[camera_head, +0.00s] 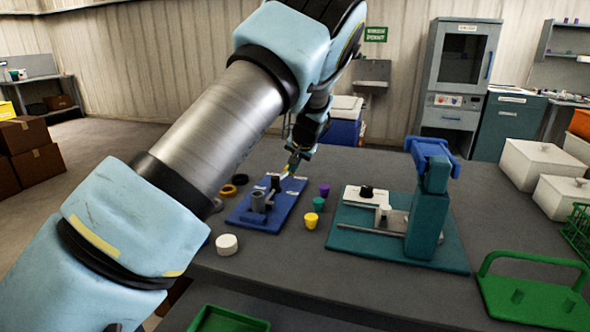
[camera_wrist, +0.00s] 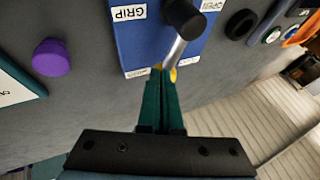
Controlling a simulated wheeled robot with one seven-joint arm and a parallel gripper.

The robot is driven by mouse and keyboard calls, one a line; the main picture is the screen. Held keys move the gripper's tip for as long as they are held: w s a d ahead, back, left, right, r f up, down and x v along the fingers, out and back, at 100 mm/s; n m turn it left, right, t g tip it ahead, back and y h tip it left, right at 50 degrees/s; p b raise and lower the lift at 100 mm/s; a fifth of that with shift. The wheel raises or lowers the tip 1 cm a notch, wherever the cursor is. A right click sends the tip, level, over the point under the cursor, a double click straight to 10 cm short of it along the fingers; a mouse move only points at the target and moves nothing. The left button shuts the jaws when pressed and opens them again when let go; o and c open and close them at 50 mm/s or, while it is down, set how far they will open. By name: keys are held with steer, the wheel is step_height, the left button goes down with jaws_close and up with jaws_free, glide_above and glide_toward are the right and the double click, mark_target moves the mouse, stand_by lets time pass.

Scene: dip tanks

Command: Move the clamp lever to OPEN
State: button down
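The clamp lever (camera_wrist: 175,48) is a thin metal rod running from a black round knob or hub (camera_wrist: 184,17) toward my fingertips in the wrist view. It sits over a blue board (camera_wrist: 138,43) with a GRIP label at left and an OPEN label at upper right. My gripper (camera_wrist: 165,72) has its green fingers nearly together, with the rod's end between the tips and some yellow showing beside them. The exact contact is partly hidden by the fingers. In the head view my gripper (camera_head: 290,170) is at the far edge of the blue board (camera_head: 240,214).
Purple (camera_head: 324,189), green (camera_head: 319,203) and yellow (camera_head: 311,220) small pieces stand right of the board. A teal fixture (camera_head: 428,215) stands further right, and a white cylinder (camera_head: 227,244) in front. A green tray (camera_head: 535,292) lies at right.

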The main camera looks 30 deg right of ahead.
mark_target(286, 170)
steer(key=w+n+y, duration=0.1)
steer(key=n, duration=0.1)
steer(key=shift+w+a+n+y, duration=0.1)
steer(key=shift+w+n+y, duration=0.25)
steer(key=shift+n+y, duration=0.05)
steer(key=n, duration=0.1)
steer(key=w+n+y, duration=0.1)
steer(key=shift+w+a+n+g, duration=0.15)
steer(key=shift+a+n+g, duration=0.15)
steer(key=shift+a+n, duration=0.1)
steer(key=n+y, duration=0.1)
steer(key=w+a+n+g, duration=0.1)
steer(key=shift+f+n+y, duration=0.1)
steer(key=shift+n+y, duration=0.2)
steer(key=shift+y, duration=0.1)
steer(key=shift+w+a, duration=0.25)
